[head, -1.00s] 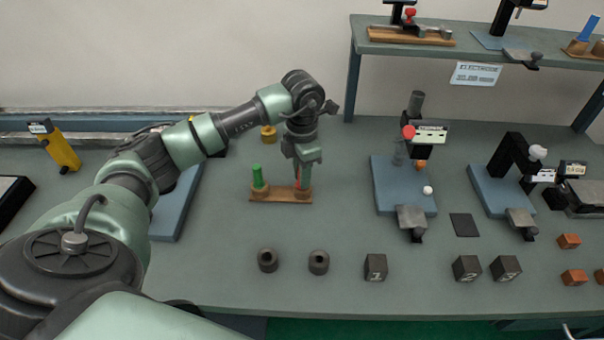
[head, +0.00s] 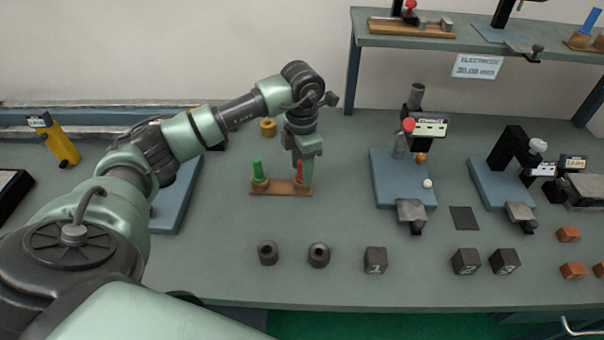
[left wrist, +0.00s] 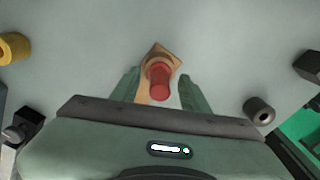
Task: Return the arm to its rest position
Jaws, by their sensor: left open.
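My left gripper (head: 303,160) is open and points down over the right end of a small wooden stand (head: 280,187). A red plug gauge (head: 299,178) stands upright in that end of the stand. In the left wrist view the red plug (left wrist: 160,82) shows between my two spread fingers (left wrist: 161,90), with gaps on both sides. A green plug (head: 258,170) stands at the left end of the stand. My left arm reaches in from the left. My right gripper is not in view.
Two dark bushings (head: 318,255) and dark numbered blocks (head: 375,261) line the front of the bench. A blue-based gauge stand (head: 403,185) is to the right. A yellow ring (head: 268,127) is behind the arm. A raised shelf (head: 450,38) is at the back right.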

